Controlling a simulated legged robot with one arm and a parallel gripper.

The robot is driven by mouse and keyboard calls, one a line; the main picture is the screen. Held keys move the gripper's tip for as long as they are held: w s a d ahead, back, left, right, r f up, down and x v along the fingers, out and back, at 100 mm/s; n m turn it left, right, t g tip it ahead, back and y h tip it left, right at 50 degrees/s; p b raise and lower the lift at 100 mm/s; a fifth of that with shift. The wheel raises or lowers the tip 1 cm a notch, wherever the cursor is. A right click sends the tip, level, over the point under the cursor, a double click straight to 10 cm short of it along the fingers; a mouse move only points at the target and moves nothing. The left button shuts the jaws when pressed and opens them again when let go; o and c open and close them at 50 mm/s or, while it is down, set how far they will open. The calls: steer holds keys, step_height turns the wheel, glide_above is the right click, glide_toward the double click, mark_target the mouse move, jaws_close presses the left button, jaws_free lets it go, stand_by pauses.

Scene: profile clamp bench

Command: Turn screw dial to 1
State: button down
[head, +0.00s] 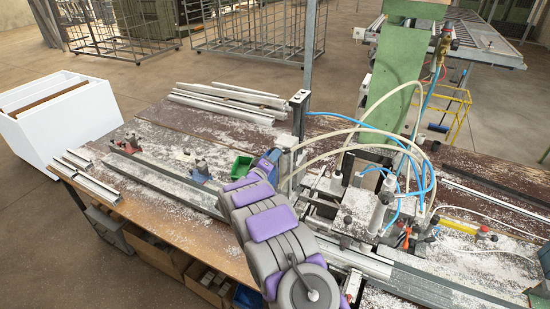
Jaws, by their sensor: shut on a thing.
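My arm reaches up from the bottom middle in the head view, and my gripper (271,157) is at its far end, beside the upright metal post of the clamp machine (287,160). The gripper is small here and seen from behind. It is shut on the screw dial at the left side of the machine. The dial is hidden behind the gripper, so its number and pointer cannot be read.
Blue and pale hoses (425,165) arch over the machine on the right. Metal profiles (228,101) lie at the back of the dusty workbench (160,115). A white box (60,122) stands at the left.

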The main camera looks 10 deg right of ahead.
steer(key=shift+a+r+n, duration=0.1)
steer(key=shift+a+n, duration=0.3)
steer(key=shift+n, duration=0.3)
steer(key=c, duration=1.3)
jaws_free()
steer(key=o, duration=0.4)
steer(key=shift+a, duration=0.5)
steer(key=b+v, duration=0.4)
steer(key=v, duration=1.3)
